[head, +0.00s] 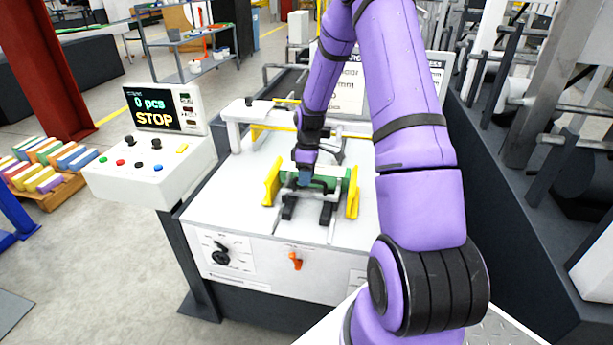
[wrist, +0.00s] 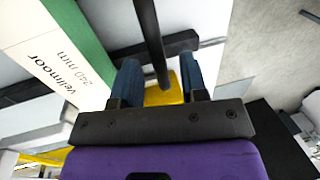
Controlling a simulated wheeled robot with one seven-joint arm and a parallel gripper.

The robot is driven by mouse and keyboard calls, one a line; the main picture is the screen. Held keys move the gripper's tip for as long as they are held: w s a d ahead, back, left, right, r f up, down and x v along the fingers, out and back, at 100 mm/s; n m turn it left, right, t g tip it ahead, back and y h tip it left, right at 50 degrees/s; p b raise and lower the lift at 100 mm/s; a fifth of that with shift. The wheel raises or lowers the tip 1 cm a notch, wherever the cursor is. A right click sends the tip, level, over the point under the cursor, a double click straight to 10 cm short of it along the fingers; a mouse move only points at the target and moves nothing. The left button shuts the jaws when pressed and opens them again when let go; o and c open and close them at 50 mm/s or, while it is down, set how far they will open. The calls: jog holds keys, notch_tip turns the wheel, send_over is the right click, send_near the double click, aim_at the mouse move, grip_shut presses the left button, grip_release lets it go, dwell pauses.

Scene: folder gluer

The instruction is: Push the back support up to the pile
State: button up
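The pile (head: 328,181) of green blanks lies between two yellow side guides on the white feeder table. In the wrist view its green and white face (wrist: 75,55), printed "Vellmoor 240 mm", is at upper left. The back support looks to be the dark bar with a rod (wrist: 150,40) in the wrist view; the bar's left end appears close to the pile, but I cannot tell if they touch. My gripper (head: 305,181) is low over the pile area. Its blue fingers (wrist: 162,80) are apart, with the rod showing between them and a gap beside it. My gripper hides part of the support in the head view.
Yellow side guides (head: 271,184) (head: 353,194) flank the pile. Dark supports (head: 327,213) reach toward the table's front edge. A control panel (head: 155,160) showing "0 pcs STOP" stands left. Machine framework (head: 530,100) fills the right side. Open floor lies at left.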

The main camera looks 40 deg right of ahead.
notch_tip(320, 180, up, 10)
jog(key=w+d, duration=0.1)
jog(key=shift+w+d+r, duration=0.15)
jog(key=shift+d+r, duration=0.1)
jog(key=shift+d, duration=0.05)
dwell(0.5)
